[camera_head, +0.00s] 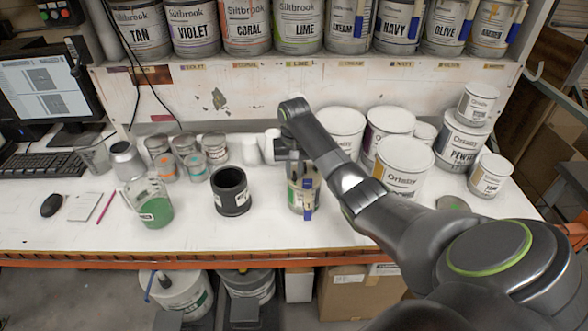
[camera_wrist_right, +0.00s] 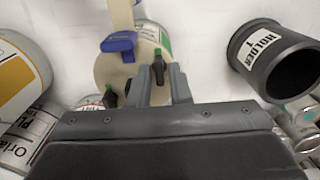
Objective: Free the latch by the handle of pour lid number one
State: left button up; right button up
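A small can (camera_head: 296,196) stands on the bench with the beige pour lid (camera_wrist_right: 128,75) on top. A blue handle (camera_wrist_right: 118,42) sticks out at the lid's edge; blue parts also show on the can's front in the head view. Two dark latches with green ends lie on the lid: one (camera_wrist_right: 110,97) stands free, the other (camera_wrist_right: 158,66) lies between my right gripper's fingers (camera_wrist_right: 162,78). That gripper (camera_head: 287,168) is over the can's far side in the head view. The fingers are close together; whether they press on the latch is unclear. My left gripper is out of view.
A black holder labelled HOLDER 1 (camera_head: 231,191) stands just left of the can, and a green-filled container (camera_head: 155,209) is further left. Large white Orlsby cans (camera_head: 401,166) crowd the right. Small jars (camera_head: 215,148) stand behind. The bench front is clear.

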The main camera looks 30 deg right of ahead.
grip_shut()
jog(key=shift+n, duration=0.7)
jog(key=n, duration=1)
jog(key=shift+n, duration=0.3)
jog(key=n, duration=0.4)
jog(key=shift+n, duration=0.4)
